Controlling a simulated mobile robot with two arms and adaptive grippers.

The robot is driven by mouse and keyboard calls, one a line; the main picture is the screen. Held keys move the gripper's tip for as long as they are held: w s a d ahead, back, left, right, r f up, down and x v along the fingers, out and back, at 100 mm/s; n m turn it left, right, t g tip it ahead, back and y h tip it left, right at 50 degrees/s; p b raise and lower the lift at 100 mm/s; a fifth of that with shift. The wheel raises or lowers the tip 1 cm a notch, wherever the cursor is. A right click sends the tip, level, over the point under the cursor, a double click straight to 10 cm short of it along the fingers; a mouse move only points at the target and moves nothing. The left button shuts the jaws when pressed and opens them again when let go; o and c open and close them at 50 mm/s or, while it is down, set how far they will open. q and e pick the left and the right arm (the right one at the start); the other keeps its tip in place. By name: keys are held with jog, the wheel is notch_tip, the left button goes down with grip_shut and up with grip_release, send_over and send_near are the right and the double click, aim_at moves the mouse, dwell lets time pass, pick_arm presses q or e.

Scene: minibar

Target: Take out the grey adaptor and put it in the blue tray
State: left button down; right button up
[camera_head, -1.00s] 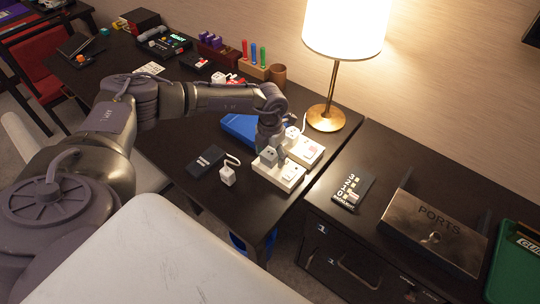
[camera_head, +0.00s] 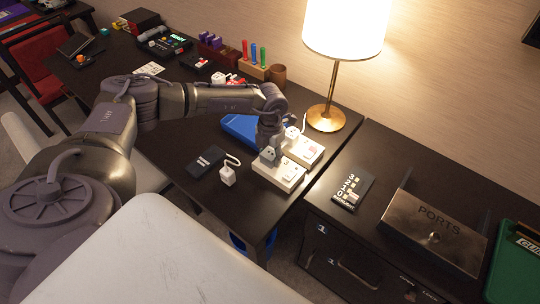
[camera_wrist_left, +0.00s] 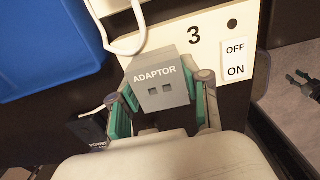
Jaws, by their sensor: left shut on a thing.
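The grey adaptor (camera_wrist_left: 162,78), labelled ADAPTOR, sits between the fingers of my left gripper (camera_wrist_left: 163,100) in the left wrist view. The gripper is shut on it. In the head view my left gripper (camera_head: 269,146) is over the white power strip (camera_head: 281,176), with the adaptor (camera_head: 268,155) below its fingers. Whether the adaptor is still plugged in, I cannot tell. The strip shows a 3 and an OFF/ON switch (camera_wrist_left: 236,59) in the wrist view. The blue tray (camera_head: 240,128) lies behind the arm, partly hidden; it also shows at the wrist view's upper left (camera_wrist_left: 45,45). My right gripper is not in view.
A lamp (camera_head: 326,118) stands behind the strip. A black power box (camera_head: 206,161) and a white plug (camera_head: 228,177) lie left of the strip. Another white plug (camera_head: 292,133) sits at the strip's far side. A PORTS box (camera_head: 435,228) stands at the right.

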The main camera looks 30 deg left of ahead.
aim_at(271, 153)
pick_arm(q)
jog(key=shift+r, duration=0.15)
jog(key=shift+r+p, duration=2.35)
jog(key=shift+r, duration=0.55)
